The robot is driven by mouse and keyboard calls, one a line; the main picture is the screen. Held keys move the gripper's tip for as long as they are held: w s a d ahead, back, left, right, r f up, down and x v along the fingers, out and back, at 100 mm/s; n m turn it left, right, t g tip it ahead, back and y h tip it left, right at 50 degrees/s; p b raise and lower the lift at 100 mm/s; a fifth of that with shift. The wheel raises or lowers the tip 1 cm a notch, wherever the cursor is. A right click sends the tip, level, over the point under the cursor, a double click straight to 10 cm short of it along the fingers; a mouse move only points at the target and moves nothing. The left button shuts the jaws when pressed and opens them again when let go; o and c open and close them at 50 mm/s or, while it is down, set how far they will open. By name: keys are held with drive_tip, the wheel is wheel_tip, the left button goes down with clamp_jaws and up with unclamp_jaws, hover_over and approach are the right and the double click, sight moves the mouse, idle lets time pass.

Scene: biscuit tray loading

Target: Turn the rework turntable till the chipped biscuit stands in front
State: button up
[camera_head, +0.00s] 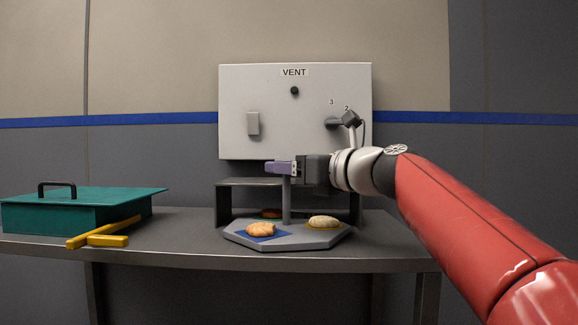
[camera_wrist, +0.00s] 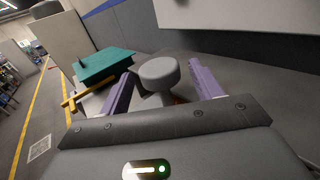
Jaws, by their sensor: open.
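The rework turntable (camera_head: 290,240) is a grey many-sided plate on the bench with an upright post (camera_head: 287,205) at its middle. A biscuit on a blue patch (camera_head: 260,229) sits front left, and a paler biscuit on a yellow patch (camera_head: 323,222) sits to the right. A third, reddish biscuit (camera_head: 271,213) is partly hidden at the back. I cannot tell which biscuit is chipped. My gripper (camera_head: 272,167) is at the post's top. In the wrist view, a round grey knob (camera_wrist: 160,73) shows between the open purple fingers, with gaps beside it.
A teal lidded box (camera_head: 85,210) with a black handle stands at the left of the bench (camera_head: 180,240), beside a yellow T-shaped piece (camera_head: 106,238). A dark shelf (camera_head: 235,183) stands behind the turntable. A white VENT panel (camera_head: 290,115) with a dial is above.

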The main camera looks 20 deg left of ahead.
drive_tip(key=shift+x, duration=1)
drive_tip(key=shift+c, duration=0.4)
drive_tip(key=c, duration=1.3)
